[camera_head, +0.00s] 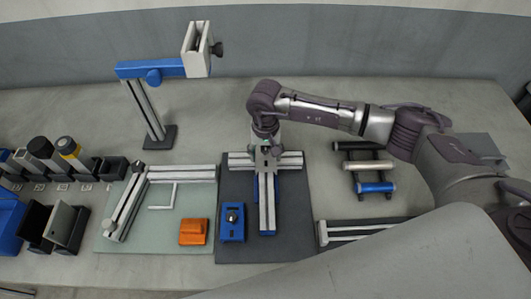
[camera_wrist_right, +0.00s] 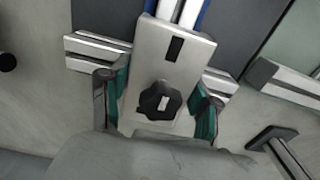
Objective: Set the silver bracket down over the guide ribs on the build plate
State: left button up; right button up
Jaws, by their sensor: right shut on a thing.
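The silver bracket (camera_wrist_right: 158,68) is a flat plate with a dark slot and a black knob. My right gripper (camera_wrist_right: 162,100) is shut on it, with one teal-lined finger on each side. In the head view my right gripper (camera_head: 266,150) is at the T-junction of rails on the dark build plate (camera_head: 297,212) and hides most of the bracket. The bracket covers the middle of the crossbar and the start of the blue-edged stem rail (camera_head: 267,200). I cannot tell whether it touches the plate. Guide ribs are not clearly distinguishable. My left gripper is out of view.
A pale green mat (camera_head: 140,230) holds rails and an orange block (camera_head: 193,232). A blue-armed stand (camera_head: 150,105) rises behind. Rollers (camera_head: 372,187) lie right; dark holders (camera_head: 62,228) stand left.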

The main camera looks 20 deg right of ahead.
jog(key=shift+b, duration=0.4)
jog(key=shift+f+b, duration=0.75)
jog(key=shift+b, duration=0.05)
dwell(0.7)
jog(key=shift+s+f+b, duration=0.2)
jog(key=shift+f+b, duration=0.2)
jog(key=shift+s+f, duration=0.2)
jog(key=shift+f, duration=0.05)
dwell(0.4)
jog(key=o, duration=1.2)
jog(key=shift+c, duration=0.2)
jog(key=shift+o, duration=1.3)
jog(key=shift+w+f, duration=0.2)
jog(key=shift+o, duration=0.2)
jog(key=shift+w, duration=0.15)
jog(key=shift+r, duration=0.1)
